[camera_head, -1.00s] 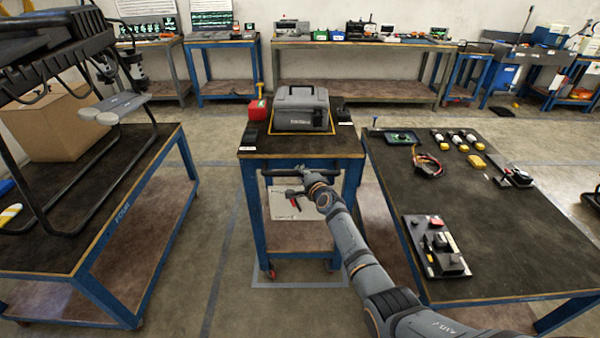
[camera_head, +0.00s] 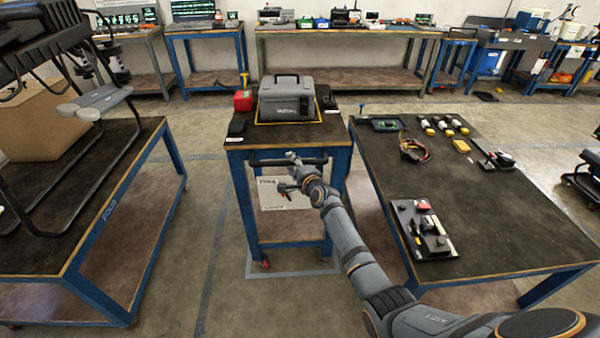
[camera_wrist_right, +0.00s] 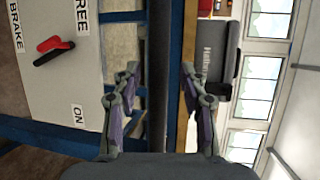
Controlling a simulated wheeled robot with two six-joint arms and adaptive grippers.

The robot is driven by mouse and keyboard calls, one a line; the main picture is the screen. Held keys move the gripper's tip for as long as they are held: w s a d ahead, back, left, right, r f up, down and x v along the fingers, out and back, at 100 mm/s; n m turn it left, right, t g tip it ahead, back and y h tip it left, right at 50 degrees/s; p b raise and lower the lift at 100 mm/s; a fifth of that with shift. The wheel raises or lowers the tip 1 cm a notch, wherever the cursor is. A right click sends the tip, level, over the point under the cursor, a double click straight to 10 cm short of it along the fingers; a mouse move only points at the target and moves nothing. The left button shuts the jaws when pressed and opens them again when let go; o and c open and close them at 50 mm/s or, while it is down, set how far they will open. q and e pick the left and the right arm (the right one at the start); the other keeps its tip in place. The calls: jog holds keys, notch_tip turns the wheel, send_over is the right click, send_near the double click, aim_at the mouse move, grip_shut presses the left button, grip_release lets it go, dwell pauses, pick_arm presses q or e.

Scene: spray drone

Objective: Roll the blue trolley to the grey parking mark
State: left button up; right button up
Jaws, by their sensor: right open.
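The blue trolley (camera_head: 234,190) stands upright in the middle of the head view, with a dark top and a black push bar (camera_head: 262,162) on its near side. A grey outline (camera_head: 290,273) on the floor runs around its near feet. My right gripper (camera_head: 293,160) is at the push bar. In the right wrist view its fingers (camera_wrist_right: 160,90) are open, one on each side of the bar (camera_wrist_right: 159,60). A pale brake panel (camera_head: 268,192) hangs below the bar, with a red-and-black lever (camera_wrist_right: 54,50). I cannot tell the lever's setting. My left gripper is out of view.
A grey case (camera_head: 286,100) and a red box (camera_head: 243,100) sit on the trolley. A dark-topped table (camera_head: 480,225) stands close on the right. A blue-framed bench (camera_head: 110,220) stands left, with open floor between. Benches (camera_head: 350,28) line the back wall.

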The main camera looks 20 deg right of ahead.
jog(key=v, duration=0.9)
jog(key=shift+s, duration=0.2)
jog(key=s+d+f+n+g+h+p, duration=0.15)
jog(key=s+f, duration=0.35)
jog(key=f, duration=0.5)
jog(key=s+d+f+n+g+b, duration=0.1)
jog(key=s+f+n+g, duration=0.2)
jog(key=s+f, duration=0.55)
jog(key=s+d+f+n+g+h+p, duration=0.1)
jog(key=s+f+n+g, duration=0.15)
jog(key=f, duration=0.95)
jog(key=s+f+n+g, duration=0.2)
jog(key=s+f, duration=0.4)
jog(key=s, duration=0.7)
jog(key=s+f+n+g+p, duration=0.1)
jog(key=s+f+n+g, duration=0.2)
jog(key=s, duration=1)
jog(key=s+d+f+n+g, duration=0.1)
jog(key=s+f+n, duration=0.4)
jog(key=s+f, duration=0.5)
jog(key=s+g, duration=0.1)
jog(key=s, duration=0.2)
jog(key=shift+s+n+g, duration=0.3)
jog(key=shift+n, duration=0.1)
